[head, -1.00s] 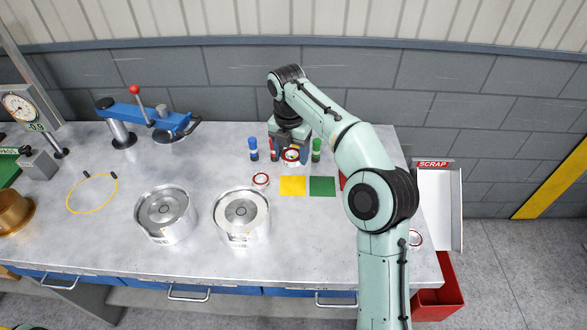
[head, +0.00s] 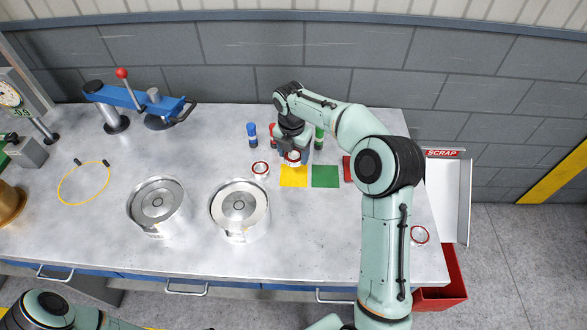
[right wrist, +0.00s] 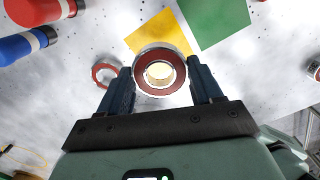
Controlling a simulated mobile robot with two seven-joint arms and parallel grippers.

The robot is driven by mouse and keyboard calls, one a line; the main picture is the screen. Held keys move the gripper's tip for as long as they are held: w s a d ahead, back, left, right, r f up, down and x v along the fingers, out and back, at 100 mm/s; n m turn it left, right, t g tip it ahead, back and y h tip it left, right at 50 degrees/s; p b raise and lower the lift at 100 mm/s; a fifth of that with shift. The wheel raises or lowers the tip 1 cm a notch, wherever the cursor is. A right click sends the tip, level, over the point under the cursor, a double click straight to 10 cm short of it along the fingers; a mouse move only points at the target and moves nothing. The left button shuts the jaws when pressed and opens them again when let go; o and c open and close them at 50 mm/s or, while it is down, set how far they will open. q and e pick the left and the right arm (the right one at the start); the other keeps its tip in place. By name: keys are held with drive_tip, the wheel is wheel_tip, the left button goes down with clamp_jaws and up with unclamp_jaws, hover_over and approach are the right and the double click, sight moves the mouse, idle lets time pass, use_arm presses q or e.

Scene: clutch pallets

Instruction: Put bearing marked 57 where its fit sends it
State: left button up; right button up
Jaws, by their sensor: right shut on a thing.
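My right gripper (head: 292,159) is shut on a bearing (right wrist: 160,74), a silver ring with a red seal, held above the table by the near edge of the yellow square (head: 293,176). No number can be read on it. In the right wrist view the bearing sits between both fingers, with the yellow square behind it. A second red-and-white bearing (head: 260,169) lies left of the yellow square, and a third (head: 419,235) lies at the table's right side. A green square (head: 325,177) and a partly hidden red square (head: 348,168) lie to the right. My left gripper is out of view.
Blue (head: 252,135) and green (head: 319,138) markers stand behind the squares. Two silver round housings (head: 240,212) stand at the front. A blue press (head: 140,97), a yellow loop (head: 62,188) and a gauge are at left. A scrap tray (head: 455,205) and red bin (head: 452,285) are at right.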

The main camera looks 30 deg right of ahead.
sight(294, 175)
wheel_tip(294, 175, down, 8)
drive_tip(key=shift+r+b, duration=0.1)
drive_tip(key=shift+b, duration=0.25)
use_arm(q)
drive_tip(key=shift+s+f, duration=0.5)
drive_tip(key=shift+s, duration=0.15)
